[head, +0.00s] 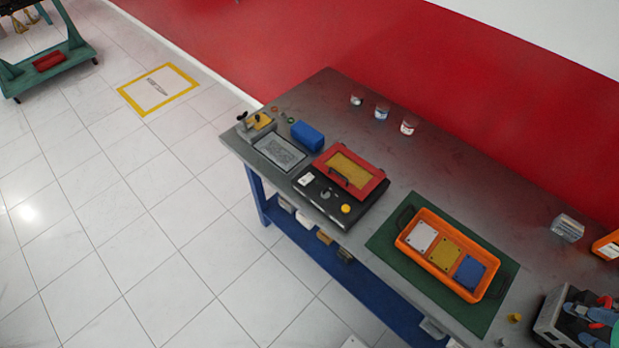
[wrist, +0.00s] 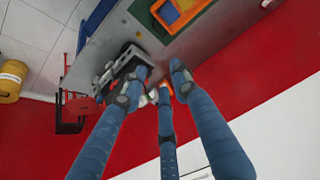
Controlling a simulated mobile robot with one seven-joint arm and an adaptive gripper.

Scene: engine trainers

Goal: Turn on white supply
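No object is clearly recognisable as a white supply. In the head view, a small whitish-grey box (head: 567,228) stands at the table's right side; I cannot tell what it is. A black unit (head: 321,203) with a white label, a dark knob and a yellow button (head: 346,209) sits left of the middle, with a red framed panel (head: 346,174) at its back. Parts of the table and a toolbox lie beyond the fingers there.
An orange tray (head: 405,236) with white, yellow and blue plates lies on a green mat (head: 383,238).

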